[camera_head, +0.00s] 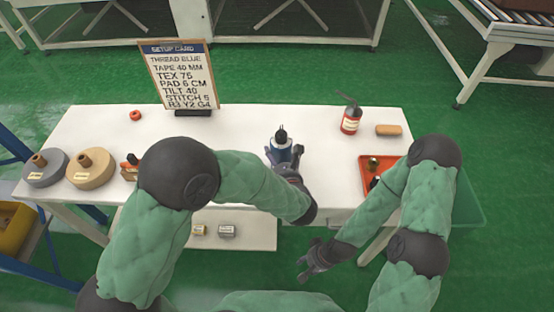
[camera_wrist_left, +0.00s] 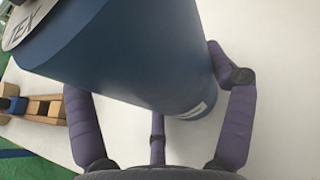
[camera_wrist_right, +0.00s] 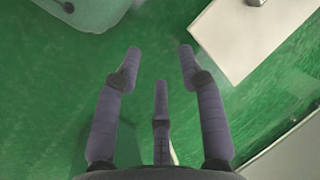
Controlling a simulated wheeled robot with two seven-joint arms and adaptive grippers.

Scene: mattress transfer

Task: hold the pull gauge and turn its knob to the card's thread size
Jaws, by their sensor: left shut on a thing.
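The pull gauge (camera_head: 281,149) is a dark blue cylinder with a light top and a small dark piece on top. It stands upright near the middle of the white table. My left gripper (camera_head: 282,160) is shut on it; in the left wrist view the fingers (camera_wrist_left: 158,110) wrap the blue body (camera_wrist_left: 150,50). The knob is too small to read, and only part of the light top with lettering shows in the wrist view. The setup card (camera_head: 180,78) stands at the back left and reads TEX 75. My right gripper (camera_head: 312,262) is open and empty, below the table's front edge; its fingers (camera_wrist_right: 160,72) show spread apart.
Two spools (camera_head: 90,168) sit at the table's left. A red bottle (camera_head: 350,121), a tan block (camera_head: 389,130) and an orange tray (camera_head: 372,162) are at the right. A lower shelf (camera_head: 255,232) holds small metal pieces. The table (camera_head: 235,125) is clear behind the gauge.

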